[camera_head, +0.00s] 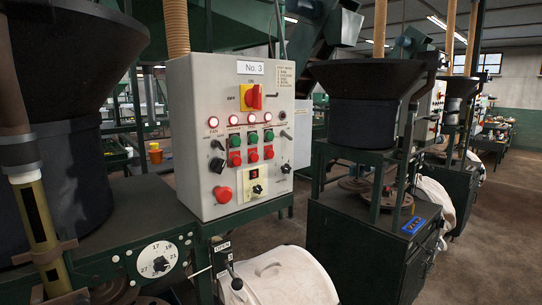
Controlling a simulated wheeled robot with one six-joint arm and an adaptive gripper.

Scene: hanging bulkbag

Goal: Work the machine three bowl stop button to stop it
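The machine three control box (236,140) is a pale grey cabinet with a "No. 3" plate (250,68), left of centre. A row of several lit red lamps crosses it; the leftmost is labelled "FAN" and the other labels are too small to read. Below are three green buttons (252,138), with three red buttons (253,155) directly under them. I cannot tell which red one is the bowl stop. A larger red mushroom button (223,194) sits lower left. A red and yellow main switch (251,96) is at the top. My gripper is not in view.
A large dark bowl hopper (75,50) and a green bench with a numbered dial (158,260) stand at left. A white bulk bag (280,280) hangs below the box. Another machine (365,100) stands right. Brown floor (470,270) is open at far right.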

